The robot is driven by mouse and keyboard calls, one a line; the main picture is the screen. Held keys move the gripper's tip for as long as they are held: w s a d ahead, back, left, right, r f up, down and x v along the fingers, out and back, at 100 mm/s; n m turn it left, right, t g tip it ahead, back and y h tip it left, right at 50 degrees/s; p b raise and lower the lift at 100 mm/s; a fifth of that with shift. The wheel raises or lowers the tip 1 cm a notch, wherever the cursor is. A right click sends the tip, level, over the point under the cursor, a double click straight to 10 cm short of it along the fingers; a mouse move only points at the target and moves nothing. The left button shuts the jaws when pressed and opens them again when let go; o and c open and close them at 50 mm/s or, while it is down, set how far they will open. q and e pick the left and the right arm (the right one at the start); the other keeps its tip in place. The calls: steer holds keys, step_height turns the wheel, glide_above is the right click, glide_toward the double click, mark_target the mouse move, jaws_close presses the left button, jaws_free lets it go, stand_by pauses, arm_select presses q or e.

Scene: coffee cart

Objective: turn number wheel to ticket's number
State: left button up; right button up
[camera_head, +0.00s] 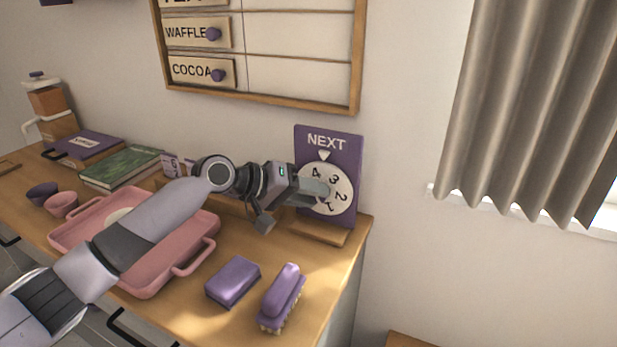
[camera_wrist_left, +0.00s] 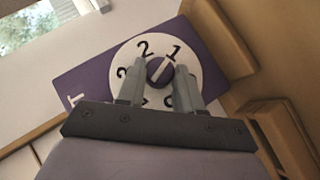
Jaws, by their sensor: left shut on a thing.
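The number wheel (camera_head: 340,206) is a white disc with black numbers on a purple board (camera_head: 349,149) marked NEXT. A white pointer (camera_head: 323,155) sits above the disc, between the 4 and the 3, nearer the 4. My left gripper (camera_head: 325,190) reaches the wheel from the left. In the left wrist view, my left gripper (camera_wrist_left: 159,76) has its fingers on either side of the round purple knob (camera_wrist_left: 160,71) at the wheel's centre and is shut on it. Small purple and white cards (camera_head: 172,163) stand behind my arm; their print is too small to read surely. My right gripper is out of view.
A pink tray (camera_head: 150,286) lies under my left arm. A purple sponge (camera_head: 233,281) and a purple brush (camera_head: 283,292) lie at the counter's front right. Books (camera_head: 122,167) and two cups (camera_head: 61,204) are at left. A menu board (camera_head: 300,100) hangs above.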

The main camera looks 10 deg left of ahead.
mark_target(320, 199)
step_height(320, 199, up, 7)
steer(key=p, duration=0.6)
arm_select(q)
steer(key=d+m+t+y+b, duration=0.1)
steer(key=m+y, duration=0.3)
steer(key=y, duration=0.2)
steer(key=d+m+t+y+b, duration=0.1)
steer(key=m+t+y, duration=0.1)
steer(key=y, duration=0.5)
steer(key=d+f+m+t+y+b, duration=0.1)
steer(key=m+t+y, duration=0.1)
steer(key=m+y, duration=0.3)
steer(key=shift+s+m+y, duration=0.3)
steer(key=shift+y, duration=0.5)
steer(key=shift+f+m+t+y+b, duration=0.1)
steer(key=shift+m+t+y+b, duration=0.5)
steer(key=shift+t+b, duration=0.25)
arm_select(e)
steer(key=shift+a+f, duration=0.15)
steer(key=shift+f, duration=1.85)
arm_select(q)
steer(key=o, duration=1)
